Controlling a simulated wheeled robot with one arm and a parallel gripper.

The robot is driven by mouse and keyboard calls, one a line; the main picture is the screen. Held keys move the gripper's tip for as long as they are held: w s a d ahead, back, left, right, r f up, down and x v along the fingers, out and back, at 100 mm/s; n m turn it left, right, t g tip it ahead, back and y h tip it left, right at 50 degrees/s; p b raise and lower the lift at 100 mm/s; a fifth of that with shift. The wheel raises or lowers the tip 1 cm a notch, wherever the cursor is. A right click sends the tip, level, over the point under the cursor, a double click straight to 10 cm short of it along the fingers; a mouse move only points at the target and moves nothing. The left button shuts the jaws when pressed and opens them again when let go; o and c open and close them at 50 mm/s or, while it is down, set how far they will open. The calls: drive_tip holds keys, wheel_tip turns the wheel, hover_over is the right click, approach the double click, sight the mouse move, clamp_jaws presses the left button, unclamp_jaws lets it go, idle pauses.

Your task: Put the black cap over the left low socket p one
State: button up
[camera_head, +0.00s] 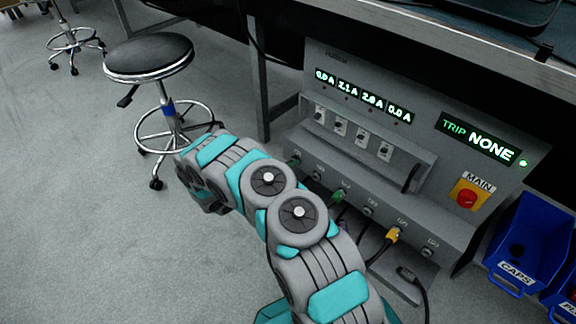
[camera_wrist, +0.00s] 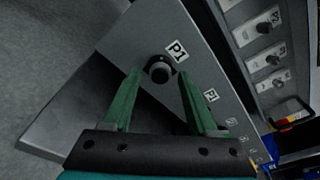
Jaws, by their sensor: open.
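My gripper (camera_wrist: 160,75) is open, its two green fingers spread on either side of a dark round piece (camera_wrist: 158,68) at the label P1 on the grey panel. The piece stands out from the panel with a lighter ring around it. I cannot tell whether it is the black cap on the socket or the bare socket. The fingers seem apart from it. In the head view my arm hides most of the gripper at the left end of the low socket row. A blue bin marked CAPS (camera_head: 514,268) stands at the right with dark contents.
The grey power unit (camera_head: 440,185) has a green plug (camera_head: 338,196) and a yellow plug (camera_head: 392,236) with cables in its low row. A red main switch (camera_head: 467,197) is at the right. A black stool (camera_head: 150,55) stands at the left. The floor there is open.

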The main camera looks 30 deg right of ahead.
drive_tip(key=v, duration=0.7)
drive_tip(key=shift+a+p, duration=0.35)
drive_tip(key=shift+a, duration=0.05)
